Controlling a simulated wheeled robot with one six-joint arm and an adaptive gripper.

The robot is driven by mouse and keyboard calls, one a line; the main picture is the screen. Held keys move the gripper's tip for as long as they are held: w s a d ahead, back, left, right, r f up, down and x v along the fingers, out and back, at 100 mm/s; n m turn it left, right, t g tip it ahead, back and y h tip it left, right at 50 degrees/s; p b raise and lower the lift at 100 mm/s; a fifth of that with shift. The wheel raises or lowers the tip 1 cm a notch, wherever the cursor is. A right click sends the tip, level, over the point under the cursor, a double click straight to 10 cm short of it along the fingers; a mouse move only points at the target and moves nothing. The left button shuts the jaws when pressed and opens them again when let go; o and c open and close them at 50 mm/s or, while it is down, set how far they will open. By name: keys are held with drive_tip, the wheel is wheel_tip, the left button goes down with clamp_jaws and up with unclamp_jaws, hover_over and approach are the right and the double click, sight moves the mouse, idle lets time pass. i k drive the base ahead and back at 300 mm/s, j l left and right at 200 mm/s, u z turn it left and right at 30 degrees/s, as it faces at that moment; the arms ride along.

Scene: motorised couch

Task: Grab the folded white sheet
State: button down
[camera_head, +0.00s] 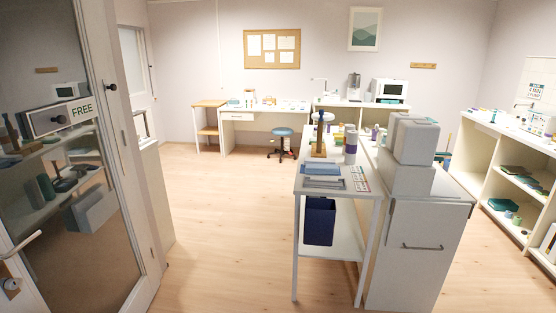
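I cannot make out a folded white sheet in the head view. A pale grey-white, block-shaped thing (414,139) stands on the right end of the island; I cannot tell exactly what it is. Other pale items on the far tables and right shelves are too small to identify. My gripper and arm are not in view.
A glass door (75,225) marked FREE stands close on the left. The island (291,215) has trays and bottles on top and a dark blue bin (319,221) below. Shelves (511,185) line the right; a stool (282,132) stands farther back. Open wood floor (225,220) lies left of the island.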

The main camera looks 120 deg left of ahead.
sight(307, 160)
drive_tip(key=k+l+u, duration=0.1)
drive_tip(key=l+u, duration=0.15)
drive_tip(key=u, duration=0.2)
drive_tip(key=k+l+u, duration=0.15)
drive_tip(key=u, duration=0.35)
drive_tip(key=i+j+u, duration=0.1)
drive_tip(key=u, duration=0.35)
drive_tip(key=i+u, duration=0.15)
drive_tip(key=u, duration=0.3)
drive_tip(key=i+u, duration=0.1)
drive_tip(key=u, duration=0.35)
drive_tip(key=i+u, duration=0.15)
drive_tip(key=u, duration=0.25)
drive_tip(key=i+l+u, duration=0.1)
drive_tip(key=u, duration=0.35)
drive_tip(key=i+u, duration=0.45)
drive_tip(key=i, duration=0.05)
